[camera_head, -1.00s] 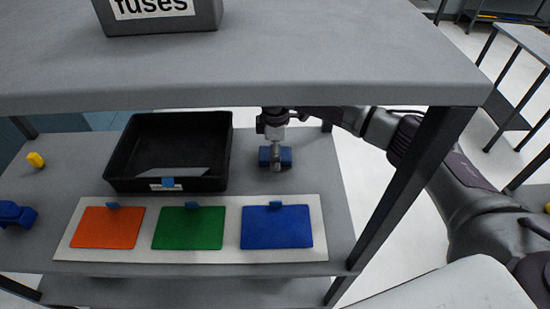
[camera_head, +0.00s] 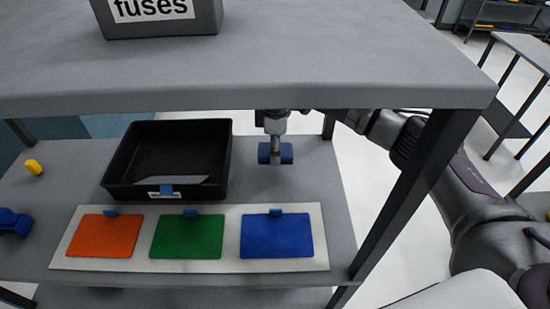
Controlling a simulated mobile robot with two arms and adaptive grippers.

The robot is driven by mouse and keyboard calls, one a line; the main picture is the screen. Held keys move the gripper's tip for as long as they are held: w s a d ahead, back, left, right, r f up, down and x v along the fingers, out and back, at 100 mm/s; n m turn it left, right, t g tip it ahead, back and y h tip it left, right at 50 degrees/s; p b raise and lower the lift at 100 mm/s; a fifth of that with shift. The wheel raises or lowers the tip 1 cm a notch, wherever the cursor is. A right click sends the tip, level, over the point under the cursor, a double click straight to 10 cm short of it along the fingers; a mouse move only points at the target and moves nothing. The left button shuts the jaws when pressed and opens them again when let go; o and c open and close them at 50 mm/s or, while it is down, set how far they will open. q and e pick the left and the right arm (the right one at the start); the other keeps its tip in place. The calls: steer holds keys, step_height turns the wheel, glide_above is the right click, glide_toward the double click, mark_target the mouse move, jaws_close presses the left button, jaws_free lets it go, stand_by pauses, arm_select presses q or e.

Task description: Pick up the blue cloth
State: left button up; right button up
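The blue cloth (camera_head: 287,153) is a small dark-blue bundle showing on both sides of my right gripper (camera_head: 276,157). It is right of the black tray, behind the white board. My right gripper points down from under the upper shelf and appears shut on the cloth. The fingers are seen edge-on and cover the cloth's middle. The cloth looks a little above the lower shelf, though the gap is hard to judge. My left gripper is not in view.
The upper shelf (camera_head: 270,75) hangs over the arm, with a right-hand post (camera_head: 407,200). The lower shelf holds a black tray (camera_head: 110,175), a white board (camera_head: 328,240) with orange, green and blue sheets, a yellow item (camera_head: 33,167) and another blue object (camera_head: 14,222) at left.

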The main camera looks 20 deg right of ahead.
steer(key=s+d+r, duration=0.2)
steer(key=s+r, duration=0.1)
steer(key=s, duration=0.2)
steer(key=s+d+r+b, duration=0.1)
steer(key=s+d+r, duration=0.2)
steer(key=s, duration=0.2)
steer(key=shift+s+r, duration=0.2)
steer(key=shift+r, duration=0.05)
steer(key=o, duration=0.5)
steer(key=c, duration=0.5)
steer(key=shift+d, duration=0.1)
